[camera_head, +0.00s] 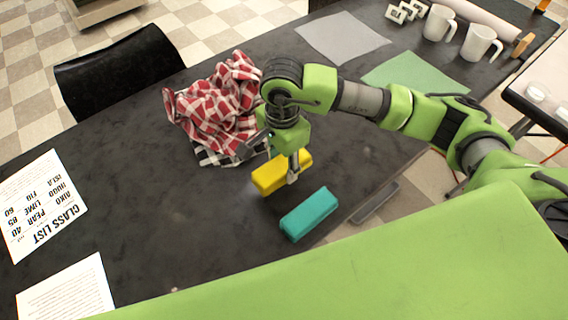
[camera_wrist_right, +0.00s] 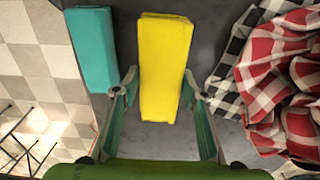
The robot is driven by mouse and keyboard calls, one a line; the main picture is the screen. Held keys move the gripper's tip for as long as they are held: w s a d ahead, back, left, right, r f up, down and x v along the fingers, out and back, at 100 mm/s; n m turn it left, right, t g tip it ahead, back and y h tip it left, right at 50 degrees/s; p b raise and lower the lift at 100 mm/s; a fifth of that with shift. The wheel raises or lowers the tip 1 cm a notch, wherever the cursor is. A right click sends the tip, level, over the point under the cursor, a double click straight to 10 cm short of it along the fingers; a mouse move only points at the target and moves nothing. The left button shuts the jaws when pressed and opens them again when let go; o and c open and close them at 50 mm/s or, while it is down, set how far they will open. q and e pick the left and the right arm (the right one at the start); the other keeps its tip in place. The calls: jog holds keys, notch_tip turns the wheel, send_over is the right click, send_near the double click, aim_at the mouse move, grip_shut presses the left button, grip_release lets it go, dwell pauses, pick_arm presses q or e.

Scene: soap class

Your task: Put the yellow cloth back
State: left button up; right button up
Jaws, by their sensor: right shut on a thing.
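A yellow block (camera_head: 270,175) is at the dark table's middle, between my right gripper's fingers. It looks like a smooth bar; I see no yellow thing that looks like a loose cloth. My right gripper (camera_head: 292,168) points down and is shut on it. In the right wrist view the yellow block (camera_wrist_right: 165,65) lies between the fingertips (camera_wrist_right: 158,88), one on each long side. I cannot tell whether it touches the table. My left gripper is not in view.
A teal block (camera_head: 309,214) lies close by, near the table's front edge. A crumpled red-and-white checked cloth (camera_head: 215,105) lies behind, with a black-and-white checked cloth (camera_head: 212,156) under it. Papers (camera_head: 42,208) lie left. Mugs (camera_head: 438,24) stand far right. The table's left middle is clear.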

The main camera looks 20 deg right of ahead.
aim_at(284, 162)
jog(key=shift+w+d+f, duration=0.3)
jog(key=shift+w+f, duration=0.4)
jog(key=shift+f, duration=0.2)
jog(key=shift+w+d+f, duration=0.15)
jog(key=shift+w+f, duration=0.15)
jog(key=shift+f, duration=0.15)
notch_tip(284, 162, down, 2)
jog(key=shift+f+p, duration=0.15)
jog(key=shift+p, duration=0.6)
jog(key=shift+f, duration=0.3)
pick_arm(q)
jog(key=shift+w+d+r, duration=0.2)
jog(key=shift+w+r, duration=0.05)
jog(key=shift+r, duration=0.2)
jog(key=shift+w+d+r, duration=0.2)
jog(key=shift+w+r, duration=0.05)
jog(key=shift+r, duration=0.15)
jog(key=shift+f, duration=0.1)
pick_arm(e)
jog(key=shift+f, duration=0.15)
jog(key=shift+f, duration=0.1)
jog(key=o, duration=1.1)
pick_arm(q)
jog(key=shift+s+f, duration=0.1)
